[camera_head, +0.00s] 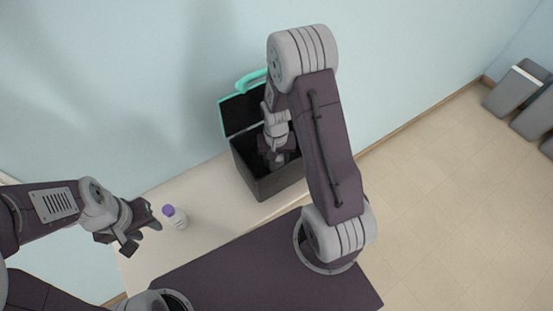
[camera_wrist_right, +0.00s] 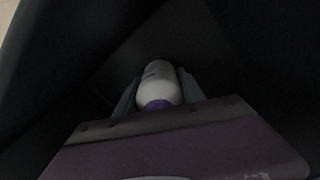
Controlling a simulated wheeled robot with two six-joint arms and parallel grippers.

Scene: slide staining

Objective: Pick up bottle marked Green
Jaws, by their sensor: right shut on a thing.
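A white bottle with a purple cap (camera_head: 175,217) stands on the pale table near my left gripper. My left gripper (camera_head: 144,231) is open and empty, just left of that bottle and apart from it. My right gripper (camera_head: 277,160) reaches down into the dark open box. In the right wrist view it is shut on a white bottle with a purple cap (camera_wrist_right: 158,84), inside the dark box. I cannot read a label on either bottle, so I cannot tell which is marked Green.
The dark box (camera_head: 274,187) has its lid raised at the back, with a teal handle (camera_head: 250,80). The pale table (camera_head: 205,240) is clear between bottle and box. Grey bins (camera_head: 516,88) stand on the floor at far right.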

